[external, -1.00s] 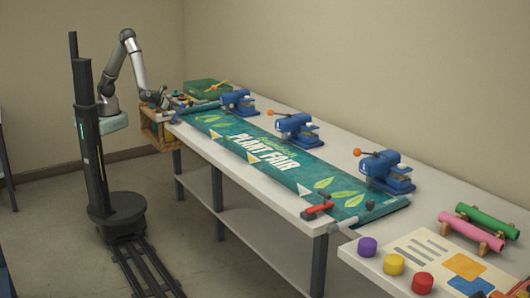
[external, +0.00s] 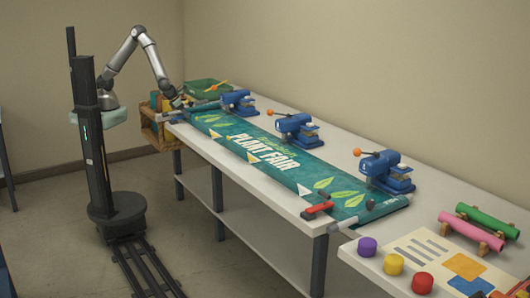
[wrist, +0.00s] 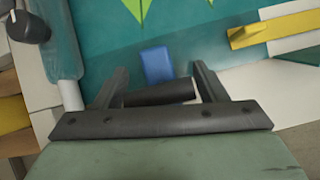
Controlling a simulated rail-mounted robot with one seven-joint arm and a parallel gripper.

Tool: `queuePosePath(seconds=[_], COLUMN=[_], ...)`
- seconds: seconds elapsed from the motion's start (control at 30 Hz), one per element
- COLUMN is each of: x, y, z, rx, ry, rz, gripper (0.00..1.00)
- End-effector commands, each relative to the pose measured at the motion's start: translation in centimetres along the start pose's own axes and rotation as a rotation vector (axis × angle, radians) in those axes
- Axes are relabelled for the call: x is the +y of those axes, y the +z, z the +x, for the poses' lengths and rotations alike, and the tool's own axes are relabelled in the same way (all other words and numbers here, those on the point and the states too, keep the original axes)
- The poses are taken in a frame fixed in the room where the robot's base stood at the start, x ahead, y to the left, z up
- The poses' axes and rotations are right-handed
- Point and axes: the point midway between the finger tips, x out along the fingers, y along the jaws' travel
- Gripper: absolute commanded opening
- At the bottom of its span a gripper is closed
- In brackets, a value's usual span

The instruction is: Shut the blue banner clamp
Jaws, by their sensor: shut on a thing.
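The blue banner clamp (wrist: 157,65) shows in the wrist view as a blue block against the teal banner (wrist: 185,25). Its dark round handle (wrist: 160,92) lies crosswise between my two fingers. My gripper (wrist: 158,88) is shut on this handle. In the external view my gripper (external: 178,102) is low over the far left end of the long table, at the end of the banner (external: 262,150). The clamp is too small and hidden there to make out. I cannot tell how far the clamp is open.
A wooden crate (external: 155,125) hangs at the table's far left end, close to my gripper. A green bin (external: 202,88) stands behind. Several blue presses (external: 297,128) line the table's back. A red clamp (external: 318,210) sits at the banner's near end.

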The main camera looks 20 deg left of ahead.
Motion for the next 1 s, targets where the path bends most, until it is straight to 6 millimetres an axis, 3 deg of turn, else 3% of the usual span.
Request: queuePosePath(seconds=[0.03, 0.3, 0.47, 1.0], x=[-0.16, -0.20, -0.31, -0.76], y=[-0.79, -0.99, -0.92, -0.37], z=[0.34, 0.69, 0.67, 0.33], rx=[0.013, 0.014, 0.012, 0.000], ry=[-0.002, -0.003, -0.005, -0.016], rz=[0.005, 0.005, 0.004, 0.005], gripper=[0.24, 0.23, 0.14, 0.13])
